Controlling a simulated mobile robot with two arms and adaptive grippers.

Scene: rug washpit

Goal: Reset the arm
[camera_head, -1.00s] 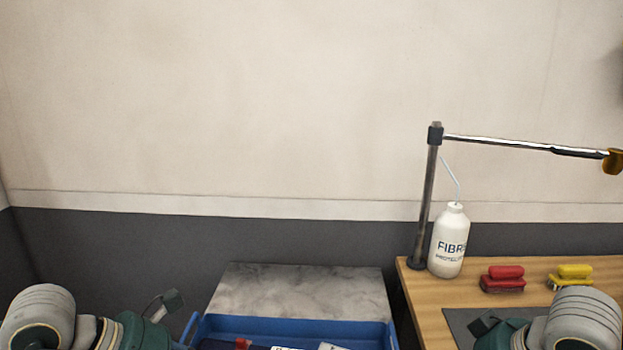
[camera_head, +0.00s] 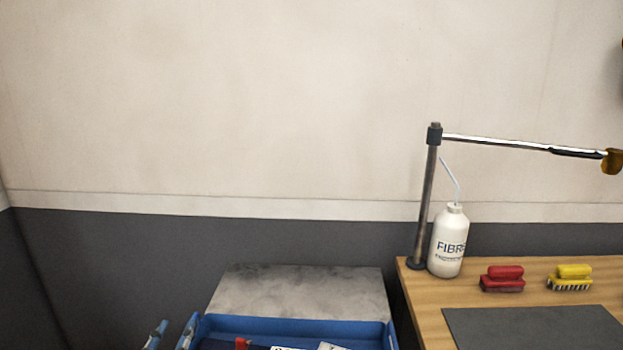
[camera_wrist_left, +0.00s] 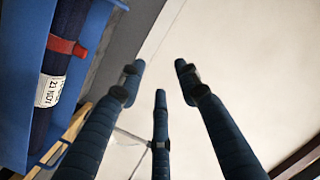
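My left gripper shows only as a blue fingertip piece (camera_head: 156,335) at the bottom edge of the head view, left of the blue tray. In the left wrist view its three blue fingers (camera_wrist_left: 159,76) are spread apart with nothing between them, and they point toward the pale wall. My right gripper and arm are not in the head view.
The blue tray (camera_head: 290,327) holds a dark roll with a red strap (camera_wrist_left: 66,47) and labels. A grey slab (camera_head: 300,290) lies behind it. The wooden bench (camera_head: 410,283) carries a white bottle (camera_head: 449,240), red brush (camera_head: 503,279), yellow brush (camera_head: 571,277) and dark mat (camera_head: 535,328).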

